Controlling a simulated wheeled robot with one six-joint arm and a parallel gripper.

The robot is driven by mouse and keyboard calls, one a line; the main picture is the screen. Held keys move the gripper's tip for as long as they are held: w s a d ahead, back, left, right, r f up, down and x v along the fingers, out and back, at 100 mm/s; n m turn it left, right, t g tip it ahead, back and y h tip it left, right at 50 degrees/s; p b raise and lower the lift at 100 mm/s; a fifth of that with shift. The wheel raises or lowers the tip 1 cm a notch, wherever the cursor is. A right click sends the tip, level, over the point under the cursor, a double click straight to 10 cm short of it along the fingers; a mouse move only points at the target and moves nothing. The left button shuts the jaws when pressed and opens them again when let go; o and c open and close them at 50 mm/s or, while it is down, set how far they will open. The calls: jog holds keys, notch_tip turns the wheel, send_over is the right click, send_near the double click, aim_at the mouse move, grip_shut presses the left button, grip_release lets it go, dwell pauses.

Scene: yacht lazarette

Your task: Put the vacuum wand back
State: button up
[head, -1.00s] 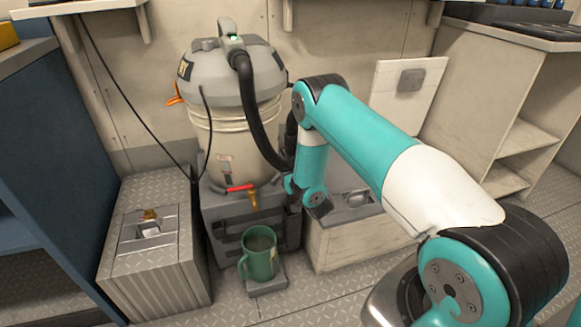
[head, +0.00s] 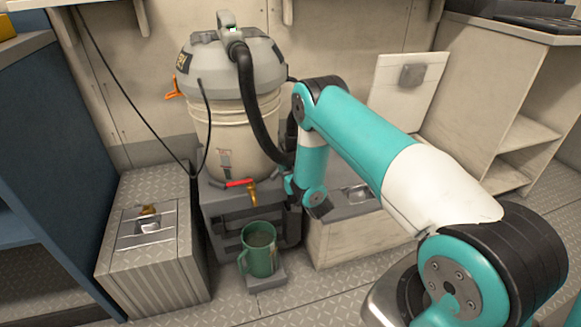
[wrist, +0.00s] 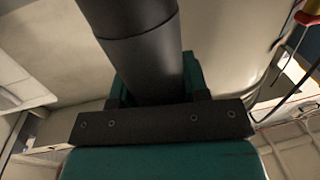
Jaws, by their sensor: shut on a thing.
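The vacuum (head: 225,110) is a grey-topped drum standing on a dark grey base (head: 222,205) by the back wall. Its black hose (head: 247,105) curves down from the lid and passes behind my arm. My gripper (wrist: 157,92) is shut on the vacuum wand (wrist: 140,60), a thick dark tube that fills the upper middle of the wrist view. In the head view my gripper is beside the vacuum's lower right, mostly hidden by my arm. The wand's lower end and its holder cannot be made out.
A green mug (head: 259,250) stands on a small ledge in front, below a brass tap (head: 253,194) with a red lever. A metal plate box (head: 150,240) is at left. An open locker (head: 350,235) with a raised lid (head: 405,88) is at right. Blue shelving borders the left.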

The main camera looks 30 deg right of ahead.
jog(key=o, duration=1.2)
jog(key=shift+c, duration=0.2)
jog(key=shift+s, duration=0.1)
jog(key=s+a+p, duration=0.2)
jog(key=s+p, duration=1.5)
jog(key=p, duration=0.4)
jog(key=shift+a, duration=0.25)
